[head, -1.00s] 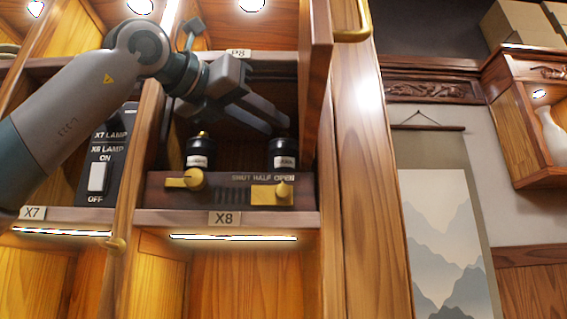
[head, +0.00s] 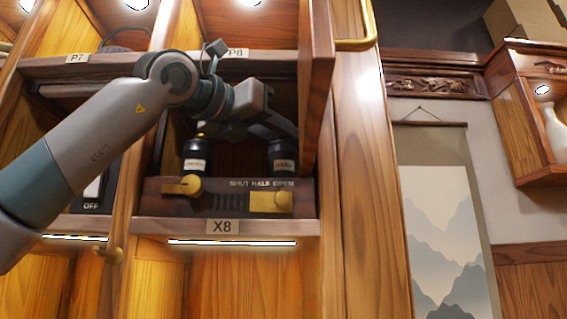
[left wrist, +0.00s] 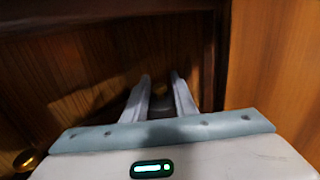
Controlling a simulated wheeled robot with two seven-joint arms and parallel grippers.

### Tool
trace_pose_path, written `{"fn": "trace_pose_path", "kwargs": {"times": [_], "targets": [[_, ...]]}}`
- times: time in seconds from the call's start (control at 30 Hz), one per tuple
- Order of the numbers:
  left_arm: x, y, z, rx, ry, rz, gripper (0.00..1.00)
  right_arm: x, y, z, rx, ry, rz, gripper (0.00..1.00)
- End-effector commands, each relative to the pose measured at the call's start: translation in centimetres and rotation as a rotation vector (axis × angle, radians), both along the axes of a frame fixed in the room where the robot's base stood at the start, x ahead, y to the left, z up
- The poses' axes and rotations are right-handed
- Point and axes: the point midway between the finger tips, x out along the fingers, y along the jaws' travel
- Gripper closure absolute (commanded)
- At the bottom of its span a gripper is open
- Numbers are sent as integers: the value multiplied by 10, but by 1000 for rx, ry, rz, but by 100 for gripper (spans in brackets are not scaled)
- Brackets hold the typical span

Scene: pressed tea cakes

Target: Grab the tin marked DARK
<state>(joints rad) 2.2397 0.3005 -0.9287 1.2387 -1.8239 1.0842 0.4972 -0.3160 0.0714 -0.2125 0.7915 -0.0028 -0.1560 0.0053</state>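Two dark tins with pale labels stand behind a control panel in the cubby marked X8. The left tin (head: 197,155) shows a gold knob on top. The right tin (head: 284,160) has its top hidden by my left gripper. I cannot read either label for sure, so I cannot tell which says DARK. My left gripper (head: 280,130) reaches into the cubby from the left, its fingers at the top of the right tin. In the left wrist view its fingers (left wrist: 162,90) stand apart, with a small dark shape between them. I cannot tell whether they touch it. My right gripper is not in view.
The panel (head: 228,196) with brass sliders and SHUT, HALF, OPEN marks stands in front of the tins. An open wooden door (head: 317,80) bounds the cubby on the right. A wooden divider (head: 135,190) bounds it on the left. The X8 shelf edge (head: 275,228) runs below.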

Motion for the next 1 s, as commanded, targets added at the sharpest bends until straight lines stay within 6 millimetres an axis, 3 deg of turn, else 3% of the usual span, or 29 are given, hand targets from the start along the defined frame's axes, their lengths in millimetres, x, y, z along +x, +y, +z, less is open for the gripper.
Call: {"fn": "trace_pose_path", "kwargs": {"times": [0.47, 0.57, 1.0], "targets": [[0, 0, 0, -1, 1, 0, 75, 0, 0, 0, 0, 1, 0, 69], [0, 0, 0, -1, 1, 0, 99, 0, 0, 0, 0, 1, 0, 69], [0, 0, 2, -1, 0, 0, 100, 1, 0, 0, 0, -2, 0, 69]]}}
